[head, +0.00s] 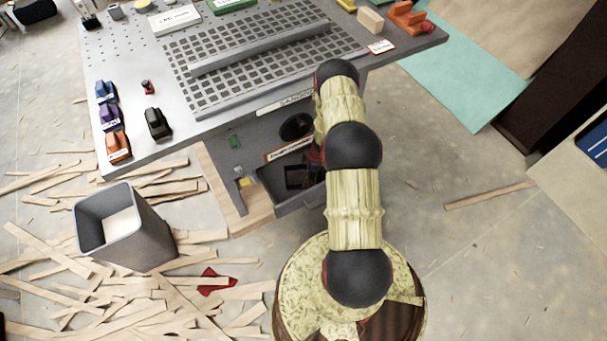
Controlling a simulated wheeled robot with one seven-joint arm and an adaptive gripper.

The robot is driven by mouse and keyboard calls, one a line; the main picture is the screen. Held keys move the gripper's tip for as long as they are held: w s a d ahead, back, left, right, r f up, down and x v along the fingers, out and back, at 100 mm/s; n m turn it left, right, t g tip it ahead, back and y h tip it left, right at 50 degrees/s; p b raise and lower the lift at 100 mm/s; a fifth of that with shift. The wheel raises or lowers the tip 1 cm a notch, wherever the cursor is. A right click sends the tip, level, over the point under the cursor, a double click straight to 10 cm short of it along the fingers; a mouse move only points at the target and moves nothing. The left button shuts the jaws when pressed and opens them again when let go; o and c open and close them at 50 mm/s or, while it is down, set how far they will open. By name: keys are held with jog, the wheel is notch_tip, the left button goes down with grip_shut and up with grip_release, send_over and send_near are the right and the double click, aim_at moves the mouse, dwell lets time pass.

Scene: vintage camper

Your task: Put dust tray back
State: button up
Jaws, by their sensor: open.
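The dust tray (298,204) is a grey, drawer-like tray under the front of the sanding table (170,92). It sticks out from the table's lower front, with a red-edged label (288,150) just above it. Its inside is dark, with a blocky black shape in it that I cannot identify. My arm crosses in front of the tray's right side and hides that part. The arm rises to the table's front edge, and its far end is hidden behind its own links. I cannot make out my gripper or any contact with the tray.
A grey bin (115,222) stands left on the floor among scattered wood strips and a red scrap (214,282). Several sanders and blocks sit on the table. A wooden frame piece (222,190) stands left of the tray. The floor to the right is mostly clear.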

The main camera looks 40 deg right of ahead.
jog(key=p+v, duration=0.3)
jog(key=v, duration=0.6)
jog(key=shift+r, duration=0.3)
jog(key=shift+s+d, duration=0.1)
jog(key=s+d+r+m+g+h, duration=0.3)
jog(key=s+d+m, duration=0.25)
jog(key=s, duration=0.25)
notch_tip(320, 180, up, 19)
jog(key=s+a+m+g+h, duration=0.2)
jog(key=m, duration=0.2)
jog(key=s+a+r+t+y, duration=0.1)
jog(key=s+a+r+t, duration=0.3)
jog(key=a+r, duration=1.4)
jog(key=s+a+r+m+t+y, duration=0.1)
jog(key=s+a+r+t+y, duration=0.1)
jog(key=a+r, duration=1.6)
notch_tip(320, 180, up, 4)
jog(key=shift+s+r+t+y, duration=0.2)
jog(key=shift+s+t+y, duration=0.1)
jog(key=shift+s+t, duration=0.7)
